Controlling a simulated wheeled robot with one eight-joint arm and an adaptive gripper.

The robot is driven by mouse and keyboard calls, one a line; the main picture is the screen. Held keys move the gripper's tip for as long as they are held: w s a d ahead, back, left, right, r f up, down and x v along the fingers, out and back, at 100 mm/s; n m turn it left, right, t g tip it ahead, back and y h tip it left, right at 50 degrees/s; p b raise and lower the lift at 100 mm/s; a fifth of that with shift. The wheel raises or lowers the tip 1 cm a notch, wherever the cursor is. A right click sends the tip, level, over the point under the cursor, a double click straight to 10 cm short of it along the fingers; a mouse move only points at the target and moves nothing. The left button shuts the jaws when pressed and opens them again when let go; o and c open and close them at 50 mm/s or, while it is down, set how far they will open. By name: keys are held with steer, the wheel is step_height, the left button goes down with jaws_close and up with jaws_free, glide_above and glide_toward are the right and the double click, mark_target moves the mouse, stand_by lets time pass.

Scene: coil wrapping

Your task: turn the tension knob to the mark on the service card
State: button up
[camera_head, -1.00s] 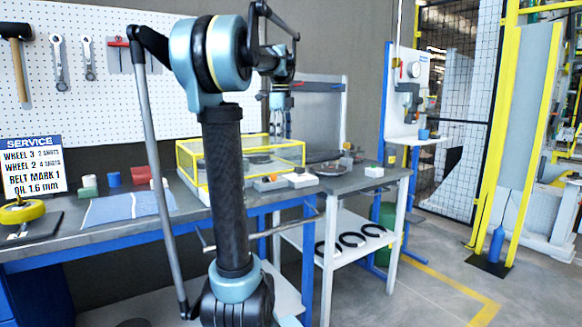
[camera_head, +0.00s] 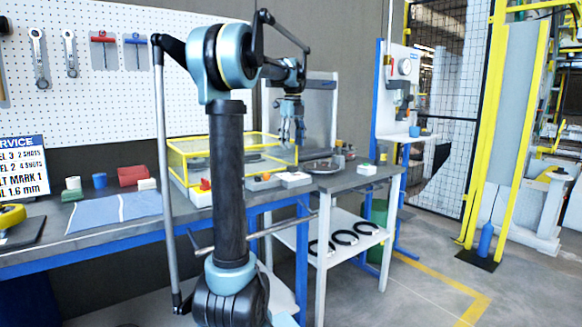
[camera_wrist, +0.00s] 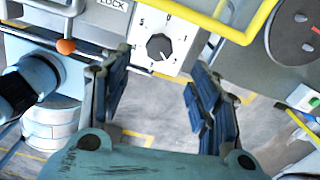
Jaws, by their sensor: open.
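The tension knob (camera_wrist: 159,46) is a small black knob on a white numbered dial plate at the top middle of the wrist view. Its exact pointer setting is too small to read surely. My gripper (camera_wrist: 158,88) is open and empty, with its blue-padded fingers below the knob in the picture, one on each side and apart from it. In the head view my gripper (camera_head: 291,128) hangs by the yellow-framed guard over the bench. The service card (camera_head: 22,168) stands at the left edge, partly cut off, with "MARK 1" readable.
Near the knob are a yellow bar (camera_wrist: 236,30), a orange-tipped lever (camera_wrist: 66,46) and a grey round disc (camera_wrist: 296,35). The yellow-framed guard (camera_head: 182,152) stands on the bench. A blue sheet (camera_head: 115,211) lies at left. Floor is open at right.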

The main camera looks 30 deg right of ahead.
mark_target(292, 166)
step_height(292, 166, down, 10)
steer(key=shift+r, duration=0.1)
stand_by(0.4)
steer(key=c, duration=1.1)
